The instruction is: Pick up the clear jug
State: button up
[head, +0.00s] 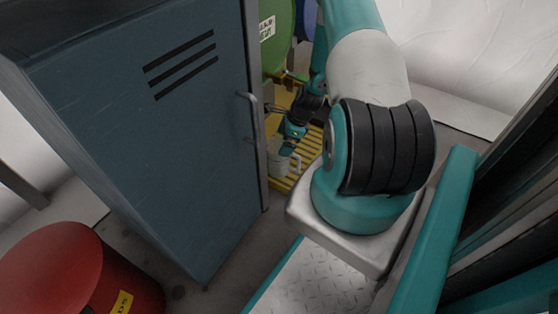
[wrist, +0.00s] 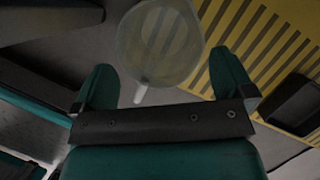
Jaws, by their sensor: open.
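The clear jug (wrist: 160,42) shows in the wrist view as a round, see-through vessel seen from above, with its pale handle (wrist: 141,93) pointing back toward my gripper. In the head view the jug (head: 278,163) stands low beside the yellow slatted platform, partly behind the locker's edge. My gripper (wrist: 163,62) is open, with one teal finger on each side of the jug's handle. In the head view my gripper (head: 289,143) is just above the jug, pointing down. I cannot tell whether the fingers touch it.
A blue-grey locker (head: 160,130) with a handle stands close to the left of my arm. The yellow slatted platform (head: 305,152) lies beside the jug; it also shows in the wrist view (wrist: 262,40). A green drum (head: 277,38) stands behind. A red drum (head: 75,270) is front left.

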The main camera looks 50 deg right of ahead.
aim_at(284, 160)
jog(key=b+x, duration=0.3)
jog(key=x, duration=0.1)
jog(key=shift+d+f, duration=0.1)
jog(key=shift+f, duration=0.15)
jog(key=c, duration=0.6)
jog(key=shift+r, duration=0.15)
